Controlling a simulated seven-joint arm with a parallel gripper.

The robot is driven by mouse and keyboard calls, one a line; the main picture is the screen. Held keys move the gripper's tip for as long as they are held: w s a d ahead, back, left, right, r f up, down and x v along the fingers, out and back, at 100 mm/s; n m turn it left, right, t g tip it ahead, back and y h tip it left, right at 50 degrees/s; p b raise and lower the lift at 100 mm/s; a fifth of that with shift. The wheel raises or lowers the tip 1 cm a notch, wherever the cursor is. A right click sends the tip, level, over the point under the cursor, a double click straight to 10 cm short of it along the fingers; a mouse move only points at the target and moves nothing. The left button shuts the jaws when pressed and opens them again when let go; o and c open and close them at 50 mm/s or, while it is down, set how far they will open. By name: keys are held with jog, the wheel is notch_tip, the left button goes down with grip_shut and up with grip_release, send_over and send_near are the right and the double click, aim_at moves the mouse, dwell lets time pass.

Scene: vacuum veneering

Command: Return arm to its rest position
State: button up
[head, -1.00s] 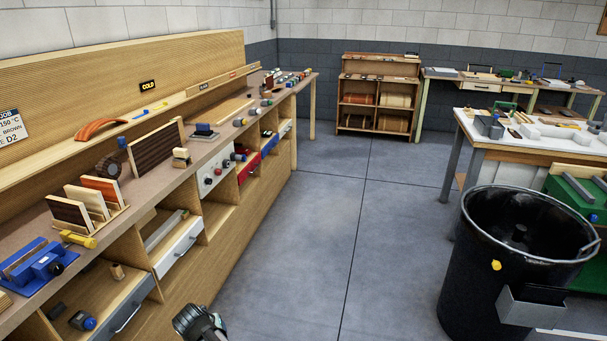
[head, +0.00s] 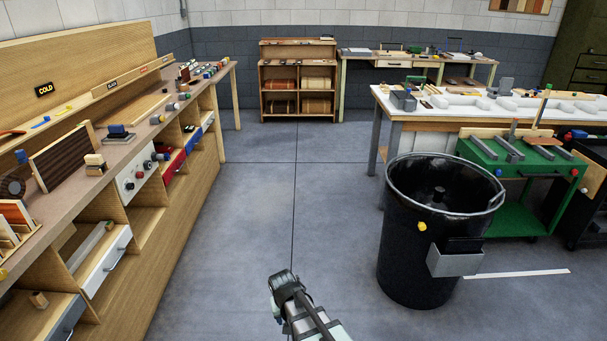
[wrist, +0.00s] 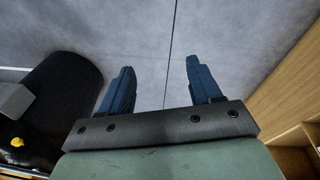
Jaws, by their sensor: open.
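My gripper (wrist: 159,88) shows in the wrist view with its two blue fingers spread apart and nothing between them. Bare grey floor (wrist: 220,25) lies beyond the fingertips. In the head view part of my arm rises from the bottom edge, over the open floor between the bench and the black drum; the fingers cannot be made out there.
A long wooden bench (head: 190,235) with drawers and tools runs along the left. A black drum (head: 415,265) stands right of my arm; it also shows in the wrist view (wrist: 62,95). A green cart (head: 515,190) stands behind it. The floor aisle (head: 250,205) between is clear.

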jog(key=s+d+f+m+g, duration=0.1)
jog(key=s+d, duration=0.2)
jog(key=d, duration=0.8)
jog(key=s+d+m+g, duration=0.1)
jog(key=s+d+m, duration=0.1)
jog(key=d, duration=0.8)
jog(key=s+f+g, duration=0.3)
jog(key=s+f, duration=0.7)
jog(key=s, duration=0.5)
jog(key=s+f+g, duration=0.3)
jog(key=s+f, duration=0.7)
jog(key=s, duration=0.5)
jog(key=shift+d+f+g+y, duration=0.15)
jog(key=shift+f+g+y, duration=0.2)
jog(key=shift+g+y, duration=0.05)
